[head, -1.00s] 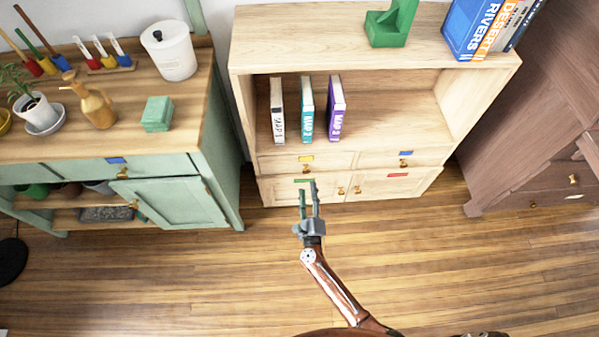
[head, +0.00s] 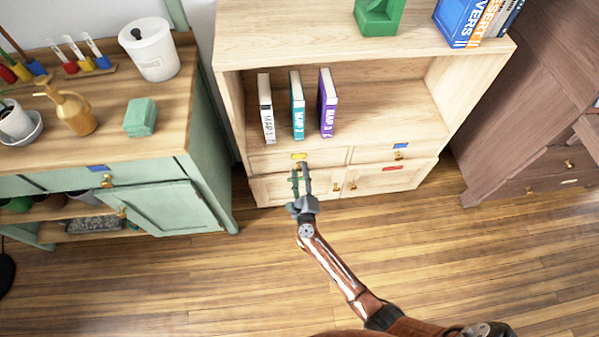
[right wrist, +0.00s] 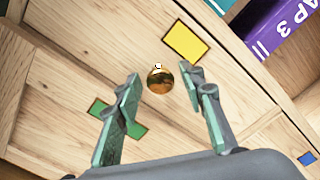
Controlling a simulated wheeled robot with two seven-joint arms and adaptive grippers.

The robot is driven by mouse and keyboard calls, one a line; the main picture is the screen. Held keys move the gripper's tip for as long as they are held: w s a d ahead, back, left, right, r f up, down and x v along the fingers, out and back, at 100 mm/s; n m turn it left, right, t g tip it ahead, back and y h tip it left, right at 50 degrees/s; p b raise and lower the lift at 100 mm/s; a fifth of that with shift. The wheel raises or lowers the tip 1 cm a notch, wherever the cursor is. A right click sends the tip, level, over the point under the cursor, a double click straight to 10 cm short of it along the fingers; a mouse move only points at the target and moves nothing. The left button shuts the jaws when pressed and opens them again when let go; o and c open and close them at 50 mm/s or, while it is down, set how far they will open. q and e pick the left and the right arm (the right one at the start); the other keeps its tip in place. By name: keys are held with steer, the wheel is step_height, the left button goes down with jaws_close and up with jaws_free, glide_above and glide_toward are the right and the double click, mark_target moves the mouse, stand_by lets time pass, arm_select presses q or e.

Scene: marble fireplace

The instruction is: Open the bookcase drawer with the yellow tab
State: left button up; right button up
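The bookcase (head: 290,38) is pale wood and stands ahead. Its left drawer (head: 330,155) is shut and carries a yellow tab (head: 299,156). In the right wrist view the yellow tab (right wrist: 185,42) sits just above a round brass knob (right wrist: 160,80). My right gripper (head: 302,170) is in front of the drawer. In the right wrist view its two fingers (right wrist: 165,85) are apart, with the knob showing between and beyond their tips; I cannot tell whether they touch it. My left gripper is not in view.
A blue-tabbed drawer (head: 400,150) is to the right. Below are cupboard doors, one with a red tab (head: 393,168), one with a green tab (right wrist: 118,118). A green cabinet (head: 170,210) stands left, a dark wood cabinet (head: 490,160) right. The floor (head: 200,280) in front is clear.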

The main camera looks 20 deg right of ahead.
jaws_close()
steer(key=shift+s, duration=0.1)
stand_by(0.4)
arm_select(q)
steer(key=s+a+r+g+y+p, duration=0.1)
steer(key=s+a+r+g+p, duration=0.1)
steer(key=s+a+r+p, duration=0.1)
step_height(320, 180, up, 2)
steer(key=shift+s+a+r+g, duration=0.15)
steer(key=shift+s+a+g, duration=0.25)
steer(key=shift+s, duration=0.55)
arm_select(e)
steer(key=v, duration=1.5)
steer(key=shift+s+a, duration=0.2)
steer(key=shift+s, duration=0.1)
steer(key=shift+o, duration=1)
jaws_free()
